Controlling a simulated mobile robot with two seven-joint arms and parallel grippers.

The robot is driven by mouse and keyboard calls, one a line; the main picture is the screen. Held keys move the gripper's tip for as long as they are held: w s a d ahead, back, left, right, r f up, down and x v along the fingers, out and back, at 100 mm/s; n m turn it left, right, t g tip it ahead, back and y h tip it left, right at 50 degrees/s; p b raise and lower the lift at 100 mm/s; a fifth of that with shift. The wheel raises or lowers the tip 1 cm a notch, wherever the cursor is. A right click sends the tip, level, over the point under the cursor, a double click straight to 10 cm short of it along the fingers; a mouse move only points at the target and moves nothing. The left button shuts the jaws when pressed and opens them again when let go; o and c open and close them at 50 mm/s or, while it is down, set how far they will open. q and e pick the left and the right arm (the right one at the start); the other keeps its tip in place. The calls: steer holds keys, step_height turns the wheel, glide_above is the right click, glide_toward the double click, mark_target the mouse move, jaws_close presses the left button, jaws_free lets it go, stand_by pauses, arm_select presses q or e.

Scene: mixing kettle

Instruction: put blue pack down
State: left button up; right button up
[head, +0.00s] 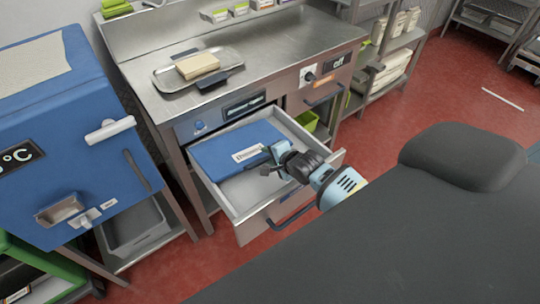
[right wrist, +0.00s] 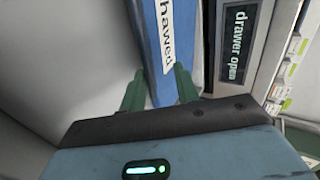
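The blue pack (head: 230,149) is a flat slab with a white label, inside the pulled-out drawer (head: 260,223), toward its back left. I cannot tell whether it touches the drawer floor. My right gripper (head: 267,157) is at the pack's right end. In the right wrist view the two green fingers (right wrist: 160,85) are partly apart with the blue pack (right wrist: 168,45) between them, and they look closed on it. Part of the label text shows there. My left gripper is not in view.
A steel counter (head: 285,45) stands above the drawer, with a metal tray (head: 168,83) holding a pale block. A blue cabinet (head: 60,130) stands close on the left. A display (right wrist: 234,45) beside the drawer reads "drawer open". The drawer's front right is empty.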

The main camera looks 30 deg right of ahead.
steer(key=shift+w+r, duration=0.1)
steer(key=shift+r, duration=0.1)
